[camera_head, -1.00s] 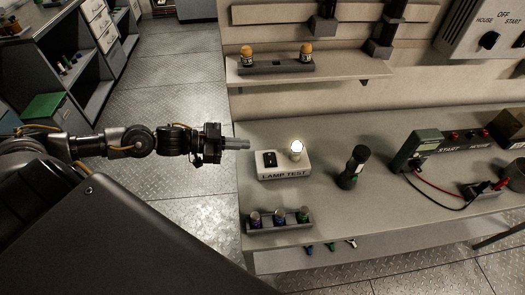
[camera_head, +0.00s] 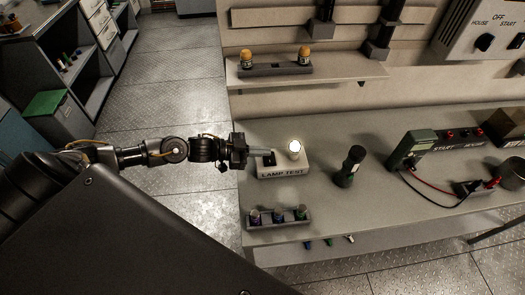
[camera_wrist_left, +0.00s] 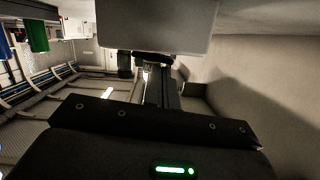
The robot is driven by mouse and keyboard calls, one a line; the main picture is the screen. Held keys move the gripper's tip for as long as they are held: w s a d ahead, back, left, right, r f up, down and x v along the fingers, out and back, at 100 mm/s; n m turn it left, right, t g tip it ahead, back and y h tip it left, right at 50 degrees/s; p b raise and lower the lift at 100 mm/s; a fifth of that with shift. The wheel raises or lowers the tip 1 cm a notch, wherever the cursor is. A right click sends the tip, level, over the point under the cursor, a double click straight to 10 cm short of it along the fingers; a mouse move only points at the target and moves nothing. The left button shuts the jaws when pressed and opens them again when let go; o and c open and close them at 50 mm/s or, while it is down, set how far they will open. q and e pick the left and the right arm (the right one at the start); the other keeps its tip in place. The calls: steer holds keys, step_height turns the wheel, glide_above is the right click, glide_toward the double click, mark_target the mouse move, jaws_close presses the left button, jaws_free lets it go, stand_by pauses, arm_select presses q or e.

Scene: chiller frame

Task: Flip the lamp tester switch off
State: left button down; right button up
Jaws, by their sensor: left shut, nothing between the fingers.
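The lamp tester (camera_head: 283,172) is a pale box marked LAMP TEST on the workbench, left of centre in the head view. Its bulb (camera_head: 295,148) glows white. Its black switch (camera_head: 270,159) is on the left of the top face, partly hidden by my fingers. My left gripper (camera_head: 262,153) reaches in from the left, shut and empty, with its fingertips at or just above the switch; I cannot tell whether they touch. The left wrist view shows the gripper body (camera_wrist_left: 160,150) close up, but the switch cannot be made out there. My right gripper is not in view.
A tray (camera_head: 279,222) of small cells sits at the bench's front left. A dark flashlight (camera_head: 350,166) stands right of the tester. A green meter (camera_head: 411,149) with leads is farther right. A shelf (camera_head: 347,74) with orange-capped items is behind.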

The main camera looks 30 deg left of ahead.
arm_select(q)
steer(key=shift+w+a+f+n, duration=0.1)
steer(key=shift+w+f+n, duration=0.05)
steer(key=shift+f+n, duration=0.25)
steer(key=shift+r, duration=0.1)
steer(key=r+p, duration=0.4)
steer(key=r, duration=0.1)
steer(key=shift+w+a+p, duration=0.2)
steer(key=shift+p, duration=0.1)
steer(key=shift+s+a+f+b, duration=0.5)
steer(key=shift+a+f+b, duration=0.15)
steer(key=shift+b, duration=0.3)
steer(key=b+v, duration=0.2)
steer(key=v, duration=0.6)
steer(key=shift+a+r, duration=0.3)
steer(key=shift+r, duration=0.15)
steer(key=shift+w, duration=0.1)
